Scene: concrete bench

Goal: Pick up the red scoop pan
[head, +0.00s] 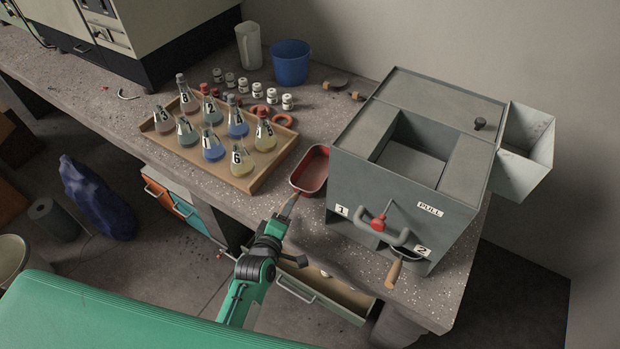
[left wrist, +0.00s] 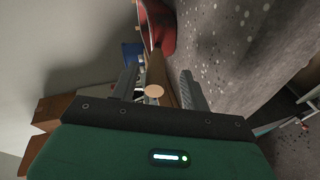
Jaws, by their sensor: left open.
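The red scoop pan (head: 310,171) lies on the concrete bench near its front edge, between the wooden flask tray and the grey metal box. In the left wrist view its red body (left wrist: 161,27) is at the top, and its wooden handle (left wrist: 155,78) points back toward me. My left gripper (head: 290,206) is at the handle on the near side of the pan. In the left wrist view the open fingers (left wrist: 160,78) stand one on each side of the handle, with gaps showing. My right gripper is not in view.
A wooden tray (head: 256,182) of several numbered flasks stands left of the pan. The grey metal box (head: 395,192) with a red-knobbed handle is close on the right. A blue cup (head: 290,64) is at the back. An open drawer (head: 325,294) sticks out below the bench.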

